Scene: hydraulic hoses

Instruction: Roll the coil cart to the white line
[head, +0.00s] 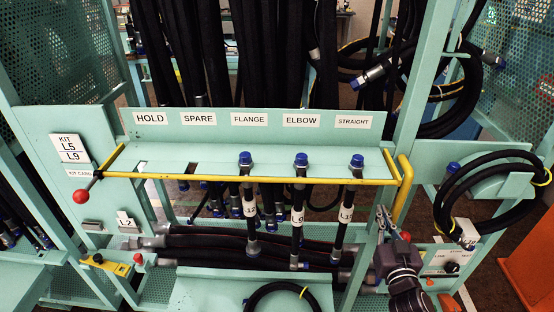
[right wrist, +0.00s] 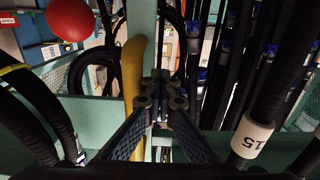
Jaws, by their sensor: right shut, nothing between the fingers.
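A teal rack (head: 225,155) with a yellow bar (head: 250,179) fills the head view; I cannot tell whether it is part of the coil cart. A black hose coil (head: 478,185) with a blue cap hangs on a teal bracket at its right. A yellow upright handle (head: 403,190) stands at the bar's right end; it also shows in the right wrist view (right wrist: 133,75). My right gripper (head: 384,215) is shut and empty, just below and left of this handle. In the right wrist view its fingertips (right wrist: 161,88) meet beside the handle, apparently apart from it. A white floor line is not clearly visible.
Three short hoses with blue caps hang under the FLANGE, ELBOW and STRAIGHT labels (head: 352,121). Thick black hoses (head: 240,243) lie below. An orange object (head: 530,258) stands on the dark floor at the right.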

